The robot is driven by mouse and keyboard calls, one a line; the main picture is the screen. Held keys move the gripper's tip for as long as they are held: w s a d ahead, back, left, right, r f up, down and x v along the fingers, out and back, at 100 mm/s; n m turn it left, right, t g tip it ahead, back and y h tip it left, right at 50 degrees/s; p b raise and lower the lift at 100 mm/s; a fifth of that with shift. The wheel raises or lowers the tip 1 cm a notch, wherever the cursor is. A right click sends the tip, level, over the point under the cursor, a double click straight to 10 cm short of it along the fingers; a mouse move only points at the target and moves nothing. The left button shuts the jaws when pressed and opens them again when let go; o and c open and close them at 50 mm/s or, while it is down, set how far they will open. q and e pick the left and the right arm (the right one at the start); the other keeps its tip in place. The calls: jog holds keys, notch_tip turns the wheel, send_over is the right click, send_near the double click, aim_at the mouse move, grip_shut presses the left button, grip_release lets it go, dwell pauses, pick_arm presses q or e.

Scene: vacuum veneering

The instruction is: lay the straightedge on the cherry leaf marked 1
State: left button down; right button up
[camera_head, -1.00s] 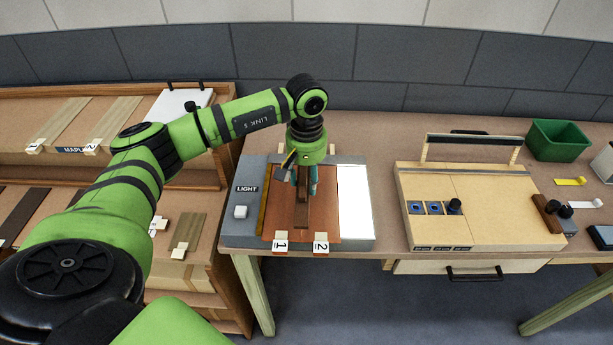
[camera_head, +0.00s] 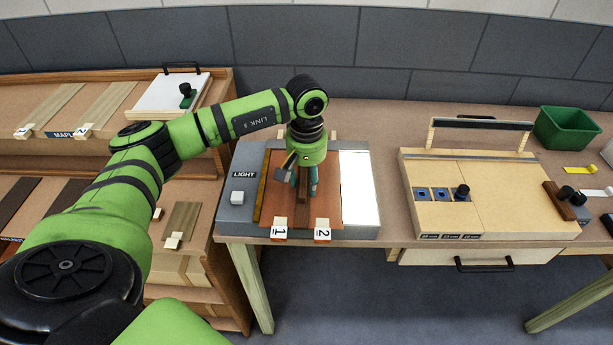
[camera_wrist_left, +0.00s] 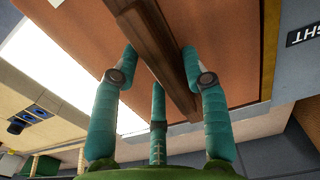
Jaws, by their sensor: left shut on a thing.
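My left gripper (camera_head: 304,188) points down over the light box (camera_head: 240,212), its teal fingers shut on a dark brown wooden bar, the straightedge (camera_head: 302,195). The cherry leaf marked 1 (camera_head: 279,208) is the left reddish sheet on the box, with a white tag at its near end. The leaf marked 2 (camera_head: 326,208) lies beside it on the right. The bar is over the leaves near their shared edge; I cannot tell whether it touches them. The left wrist view shows the bar (camera_wrist_left: 160,55) between the fingers. My right gripper is not in view.
A bright panel (camera_head: 360,190) is right of the leaves, a yellowish strip (camera_head: 262,187) left of them. A wooden case with a handle (camera_head: 510,195) stands to the right, with a green bin (camera_head: 565,128) behind. A rack of veneers (camera_head: 190,260) stands left.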

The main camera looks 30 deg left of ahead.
aim_at(306, 177)
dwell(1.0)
pick_arm(q)
jog(key=shift+f+b, duration=0.15)
jog(key=shift+b, duration=0.45)
jog(key=c, duration=0.6)
grip_release()
notch_tip(306, 177, up, 12)
jog(key=shift+r, duration=0.1)
